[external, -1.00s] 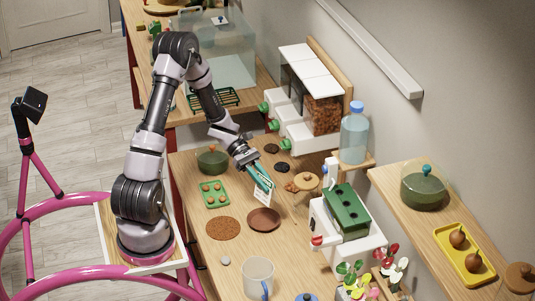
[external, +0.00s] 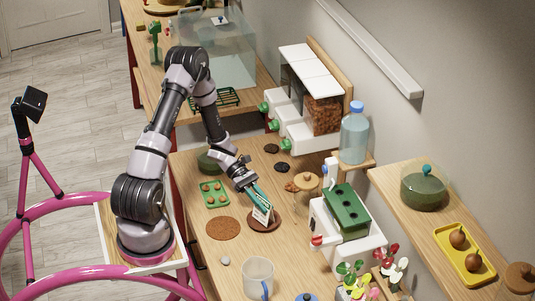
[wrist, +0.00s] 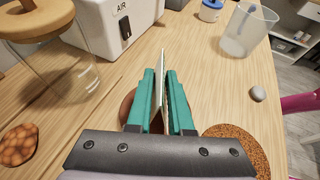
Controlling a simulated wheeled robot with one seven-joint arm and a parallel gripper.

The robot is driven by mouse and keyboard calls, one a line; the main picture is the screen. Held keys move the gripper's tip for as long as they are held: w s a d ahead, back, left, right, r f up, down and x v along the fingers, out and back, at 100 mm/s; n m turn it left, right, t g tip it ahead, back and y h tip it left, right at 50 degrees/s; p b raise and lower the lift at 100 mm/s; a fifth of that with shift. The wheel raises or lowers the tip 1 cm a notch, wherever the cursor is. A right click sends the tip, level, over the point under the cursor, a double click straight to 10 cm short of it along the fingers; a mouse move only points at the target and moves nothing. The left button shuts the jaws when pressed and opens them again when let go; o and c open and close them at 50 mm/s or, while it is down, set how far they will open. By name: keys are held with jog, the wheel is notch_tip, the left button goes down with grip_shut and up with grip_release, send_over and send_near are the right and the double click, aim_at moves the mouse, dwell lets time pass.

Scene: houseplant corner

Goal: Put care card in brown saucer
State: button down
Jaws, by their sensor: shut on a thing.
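The care card (external: 261,214) is white with dark printing and stands nearly upright between the teal fingers of my gripper (external: 266,205). In the wrist view the card (wrist: 161,75) shows edge-on, pinched between both fingers (wrist: 161,90). The brown saucer (external: 277,222) lies on the table under the card and fingertips. The card's lower edge is over or in the saucer; I cannot tell whether it touches. In the wrist view the saucer (wrist: 126,106) is mostly hidden behind the fingers.
A round cork mat (external: 222,228) lies left of the saucer, with a green tray (external: 215,193) of small pots behind it. A glass jar with a wooden lid (external: 305,182) stands to the right. A clear measuring jug (external: 257,275) and a grey pebble (external: 226,260) are nearer the front.

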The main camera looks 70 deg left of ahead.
jog(key=shift+f, duration=0.55)
jog(key=c, duration=0.8)
grip_release()
